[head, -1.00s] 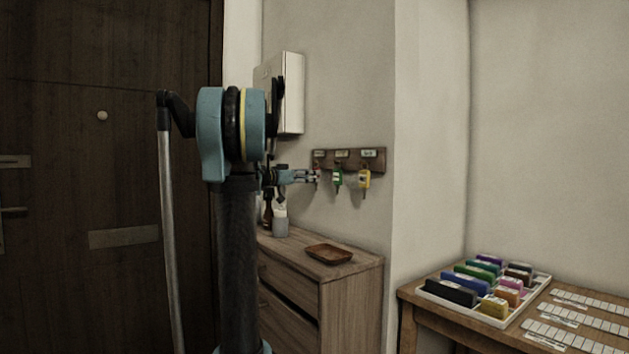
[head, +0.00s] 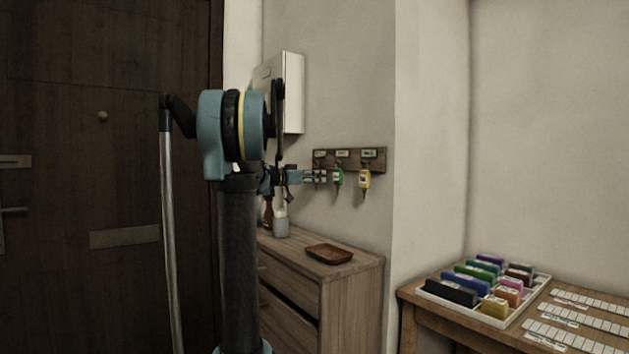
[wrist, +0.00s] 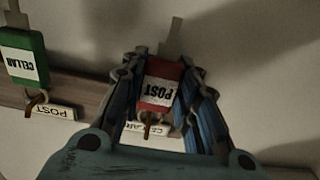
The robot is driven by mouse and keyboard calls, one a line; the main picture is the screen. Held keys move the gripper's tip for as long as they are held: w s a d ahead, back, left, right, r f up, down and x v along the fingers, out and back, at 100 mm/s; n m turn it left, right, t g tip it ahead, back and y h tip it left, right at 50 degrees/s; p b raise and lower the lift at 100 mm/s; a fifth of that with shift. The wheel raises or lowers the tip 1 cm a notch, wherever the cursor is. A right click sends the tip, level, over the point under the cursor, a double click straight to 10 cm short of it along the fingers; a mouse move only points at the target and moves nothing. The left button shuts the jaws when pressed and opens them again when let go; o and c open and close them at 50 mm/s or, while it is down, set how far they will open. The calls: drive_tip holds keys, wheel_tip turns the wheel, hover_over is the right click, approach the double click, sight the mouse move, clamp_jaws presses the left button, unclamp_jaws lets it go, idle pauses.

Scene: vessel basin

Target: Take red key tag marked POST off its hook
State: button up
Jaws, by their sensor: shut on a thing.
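The red key tag (wrist: 160,84) marked POST shows in the wrist view, its lettering upside down, with a grey key beyond its top edge. My gripper (wrist: 163,78) is shut on it, with blue-sided fingers along both sides. A brass hook (wrist: 148,122) shows at the tag's near edge; I cannot tell if the tag is clear of it. The label behind is partly hidden and seems to read CELLAR. In the head view my gripper (head: 319,176) is at the left end of the hook rack (head: 378,158) and hides most of the red tag.
A green tag (head: 338,178) marked CELLAR hangs close to the right of my gripper; in the wrist view (wrist: 20,62) a POST label is by its hook. A yellow tag (head: 364,179) hangs further right. A cabinet (head: 352,290) below bears a brown tray (head: 329,254) and bottles.

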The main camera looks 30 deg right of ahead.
drive_tip(key=shift+a, duration=0.1)
drive_tip(key=shift+a+r, duration=0.15)
drive_tip(key=shift+r, duration=0.1)
drive_tip(key=a+r, duration=0.2)
drive_tip(key=a, duration=0.2)
drive_tip(key=a+r, duration=0.2)
drive_tip(key=a, duration=0.2)
drive_tip(key=s+a+r, duration=0.1)
drive_tip(key=a+r, duration=0.2)
drive_tip(key=a, duration=0.2)
drive_tip(key=shift+r, duration=0.1)
drive_tip(key=shift+c, duration=1)
drive_tip(key=shift+a+r, duration=0.2)
drive_tip(key=shift+r, duration=0.75)
drive_tip(key=shift+a, duration=0.1)
drive_tip(key=a, duration=0.7)
drive_tip(key=shift+s+a, duration=0.35)
drive_tip(key=shift+a, duration=0.05)
